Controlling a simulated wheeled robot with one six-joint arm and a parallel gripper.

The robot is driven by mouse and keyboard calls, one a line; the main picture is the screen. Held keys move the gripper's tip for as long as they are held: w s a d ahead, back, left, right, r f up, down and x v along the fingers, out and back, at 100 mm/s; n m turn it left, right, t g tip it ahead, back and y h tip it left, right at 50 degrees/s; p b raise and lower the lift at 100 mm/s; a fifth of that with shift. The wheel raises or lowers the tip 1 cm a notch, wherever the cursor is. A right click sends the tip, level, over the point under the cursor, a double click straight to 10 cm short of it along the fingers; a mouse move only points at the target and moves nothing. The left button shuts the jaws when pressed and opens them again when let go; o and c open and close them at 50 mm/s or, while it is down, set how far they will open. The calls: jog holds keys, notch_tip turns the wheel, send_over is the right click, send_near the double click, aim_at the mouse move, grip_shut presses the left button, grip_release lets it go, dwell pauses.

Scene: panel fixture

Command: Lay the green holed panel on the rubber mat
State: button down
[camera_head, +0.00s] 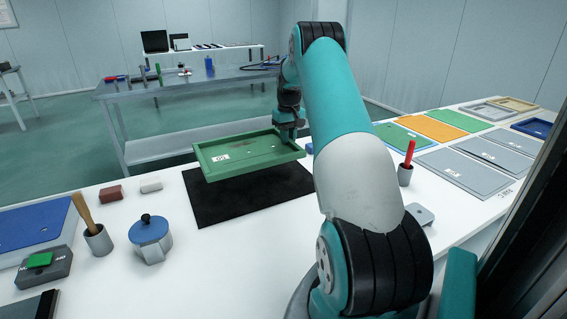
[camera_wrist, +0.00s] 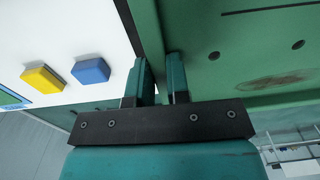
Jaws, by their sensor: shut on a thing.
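The green holed panel (camera_head: 232,158) is a shallow tray-like piece with a raised rim and a small white label. It hangs over the back part of the black rubber mat (camera_head: 250,198), seemingly above it, and hides that part. My gripper (camera_head: 291,134) is shut on the panel's rim at its right back corner in the head view. In the wrist view my gripper (camera_wrist: 160,82) has a finger on each side of the green rim. The panel (camera_wrist: 245,50) fills the upper right there, showing small holes, a dark slot and a brownish smudge.
A blue lidded pot (camera_head: 150,238) and a grey cup (camera_head: 98,240) stand nearer. Flat panels (camera_head: 436,128) cover the right side. The wrist view shows yellow (camera_wrist: 43,79) and blue (camera_wrist: 91,70) blocks.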

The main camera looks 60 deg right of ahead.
aim_at(288, 169)
notch_tip(288, 169, down, 10)
jog(key=shift+r+p, duration=0.25)
jog(key=shift+p, duration=0.05)
jog(key=shift+f, duration=0.1)
jog(key=c, duration=1.1)
grip_release()
